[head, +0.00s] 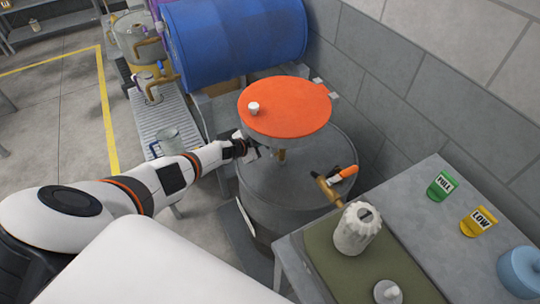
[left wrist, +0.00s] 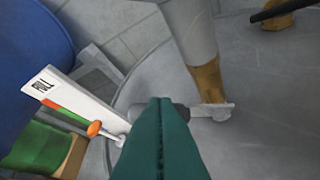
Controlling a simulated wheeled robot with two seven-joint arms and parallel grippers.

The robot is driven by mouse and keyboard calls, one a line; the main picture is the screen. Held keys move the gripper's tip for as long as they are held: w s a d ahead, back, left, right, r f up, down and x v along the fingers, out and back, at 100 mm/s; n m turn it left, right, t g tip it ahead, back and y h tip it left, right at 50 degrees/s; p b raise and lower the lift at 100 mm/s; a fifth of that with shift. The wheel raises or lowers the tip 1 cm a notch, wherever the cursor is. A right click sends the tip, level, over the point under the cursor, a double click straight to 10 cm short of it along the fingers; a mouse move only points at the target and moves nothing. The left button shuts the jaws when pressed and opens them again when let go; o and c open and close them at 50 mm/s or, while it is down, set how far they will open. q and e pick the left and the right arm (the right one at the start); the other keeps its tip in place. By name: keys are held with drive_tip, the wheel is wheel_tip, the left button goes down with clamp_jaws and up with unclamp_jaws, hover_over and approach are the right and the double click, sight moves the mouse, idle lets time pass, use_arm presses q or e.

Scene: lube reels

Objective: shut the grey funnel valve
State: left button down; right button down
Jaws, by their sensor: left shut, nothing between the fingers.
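The grey funnel (head: 282,131) with an orange-red lid (head: 285,106) stands above a grey drum (head: 290,195). In the left wrist view the funnel's grey cone (left wrist: 193,28) narrows to a brass neck (left wrist: 208,80). A flat grey valve lever (left wrist: 218,111) extends sideways at the neck, partly hidden by my fingers. My left gripper (head: 252,152) is left of the neck, below the funnel's rim. Its dark green fingers (left wrist: 162,103) are shut and empty, overlapping the lever in the wrist view; I cannot tell whether they touch it. My right gripper is out of view.
A brass tap with an orange handle (head: 343,174) is on the drum's right. A blue barrel (head: 235,40) lies behind. The wall closes off the far right.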

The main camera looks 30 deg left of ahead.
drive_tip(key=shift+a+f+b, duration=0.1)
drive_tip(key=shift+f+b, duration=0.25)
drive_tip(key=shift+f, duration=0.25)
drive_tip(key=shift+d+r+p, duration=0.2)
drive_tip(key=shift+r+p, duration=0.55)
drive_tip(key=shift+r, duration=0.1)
